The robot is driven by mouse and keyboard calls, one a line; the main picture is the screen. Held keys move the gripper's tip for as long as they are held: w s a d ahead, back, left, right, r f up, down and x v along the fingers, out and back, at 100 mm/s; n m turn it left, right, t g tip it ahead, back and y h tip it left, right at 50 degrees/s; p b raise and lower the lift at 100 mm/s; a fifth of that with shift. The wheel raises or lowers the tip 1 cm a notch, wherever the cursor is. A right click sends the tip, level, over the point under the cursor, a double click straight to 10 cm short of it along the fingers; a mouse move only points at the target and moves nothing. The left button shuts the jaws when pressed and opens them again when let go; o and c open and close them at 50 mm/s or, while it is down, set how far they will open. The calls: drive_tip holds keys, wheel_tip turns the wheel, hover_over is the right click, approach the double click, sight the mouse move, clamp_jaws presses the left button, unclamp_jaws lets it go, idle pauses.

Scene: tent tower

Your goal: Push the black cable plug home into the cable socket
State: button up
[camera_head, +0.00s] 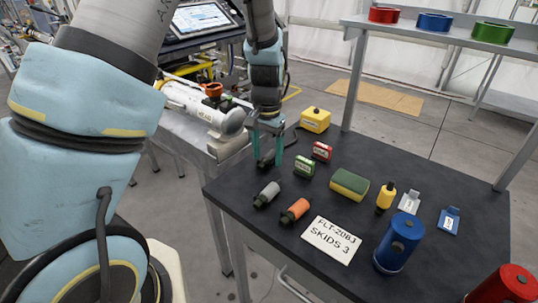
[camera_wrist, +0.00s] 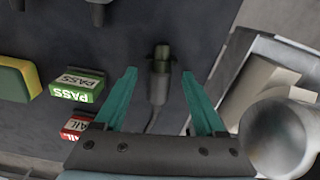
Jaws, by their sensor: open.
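The black cable plug (camera_wrist: 161,67) lies on the dark table in the wrist view, with a thin cable trailing toward my gripper's base. My gripper (camera_head: 268,163) points down over the table's left end. Its teal fingers are open (camera_wrist: 159,80), one on each side of the plug in the wrist view, with visible gaps between. Whether the fingertips are level with the plug is unclear. In the head view the plug is mostly hidden by the fingers. I cannot identify the cable socket with certainty in either view.
A green PASS block (camera_head: 305,166) and red FAIL block (camera_head: 322,151) stand close right of my gripper. A yellow box (camera_head: 315,120) is behind. Grey (camera_head: 267,194) and orange (camera_head: 295,210) connectors lie in front. A white cylinder (camera_head: 205,107) rests on the bench at left.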

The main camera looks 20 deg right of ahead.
drive_tip(key=shift+f, duration=0.4)
drive_tip(key=shift+c, duration=0.2)
clamp_jaws()
